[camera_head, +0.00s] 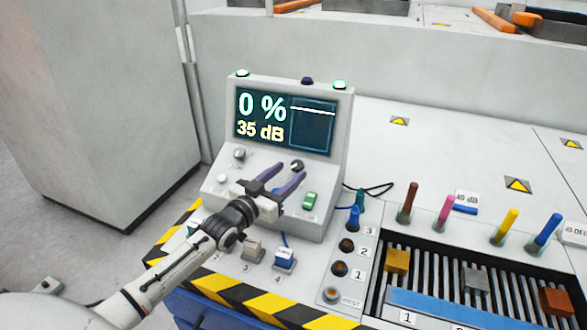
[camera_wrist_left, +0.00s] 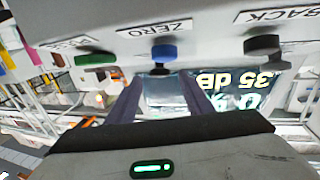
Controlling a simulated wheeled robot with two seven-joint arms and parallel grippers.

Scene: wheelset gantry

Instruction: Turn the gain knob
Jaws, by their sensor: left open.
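The instrument box (camera_head: 330,165) stands on the bench, its screen (camera_head: 287,120) reading "0 %" and "35 dB". Its sloped panel carries a grey knob (camera_head: 239,154), a dark round knob (camera_head: 297,165) and a green switch (camera_head: 309,200). No label reading "gain" can be made out. My left gripper (camera_head: 291,173) is open and empty over the panel, fingertips close to the dark knob; contact cannot be told. In the left wrist view a blue control (camera_wrist_left: 163,52) sits by a "ZERO" label, and a dark control (camera_wrist_left: 262,45) by a label ending "ACK". My right gripper is out of view.
Numbered dark sockets (camera_head: 346,245) and a slotted tray (camera_head: 428,255) with coloured blocks lie right of the box. Upright coloured handles (camera_head: 445,212) stand behind the tray. Striped edging (camera_head: 235,293) runs along the bench front. A grey cabinet (camera_head: 95,110) is at left.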

